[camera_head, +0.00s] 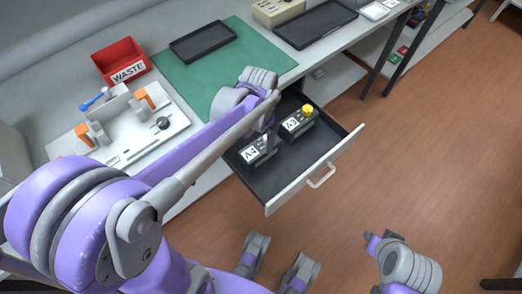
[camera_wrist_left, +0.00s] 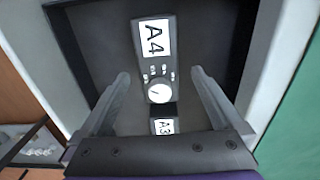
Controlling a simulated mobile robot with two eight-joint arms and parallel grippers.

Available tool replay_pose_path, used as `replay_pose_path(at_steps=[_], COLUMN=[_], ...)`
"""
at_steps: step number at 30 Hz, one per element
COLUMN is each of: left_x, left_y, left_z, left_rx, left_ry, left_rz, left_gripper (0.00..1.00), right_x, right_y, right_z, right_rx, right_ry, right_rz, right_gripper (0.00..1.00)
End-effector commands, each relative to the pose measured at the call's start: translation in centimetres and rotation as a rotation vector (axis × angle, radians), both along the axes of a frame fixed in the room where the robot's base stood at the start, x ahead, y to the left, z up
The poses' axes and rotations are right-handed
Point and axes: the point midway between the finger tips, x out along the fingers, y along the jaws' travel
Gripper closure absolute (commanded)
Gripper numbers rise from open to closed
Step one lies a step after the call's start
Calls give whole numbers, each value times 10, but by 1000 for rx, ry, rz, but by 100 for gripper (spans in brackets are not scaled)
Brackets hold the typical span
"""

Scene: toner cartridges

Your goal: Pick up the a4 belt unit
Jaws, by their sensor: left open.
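My left gripper (camera_wrist_left: 160,74) is open above the drawer, with one finger on each side of the unit in the left wrist view. I cannot tell whether the fingers touch it. A second label, A3 (camera_wrist_left: 164,126), shows below the knob, partly cut off by the gripper. Part of my right arm (camera_head: 408,266) shows at the lower right; its jaw state is unclear.
A dark unit with a yellow knob (camera_head: 307,110) also stands in the drawer. On the bench are a red waste bin (camera_head: 122,62), a white tool tray (camera_head: 165,143), a green mat (camera_head: 262,55) and a black tray (camera_head: 203,41). The drawer's front part is clear.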

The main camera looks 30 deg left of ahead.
Motion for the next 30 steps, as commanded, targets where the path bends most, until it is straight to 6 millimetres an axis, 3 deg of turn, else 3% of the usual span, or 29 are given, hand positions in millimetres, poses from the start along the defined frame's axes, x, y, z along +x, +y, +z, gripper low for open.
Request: replay_pose_path(at_steps=[3,8,18,27,30], left_x=[0,0,-3,-3,-3], left_y=[0,0,-2,-2,-2], left_z=[-19,-30,-75,-79,-79], left_rx=[0,0,0,1,1], left_ry=[0,0,0,-1,-1], left_rz=[0,0,1,1,1], left_gripper=[0,0,0,0,16], right_x=[0,0,0,0,0], right_y=[0,0,0,0,0], right_z=[-6,-8,-22,-22,-22], right_rx=[0,0,0,0,0], right_ry=[2,3,7,7,7], right_rz=[0,0,0,0,0], right_gripper=[73,73,73,73,73])
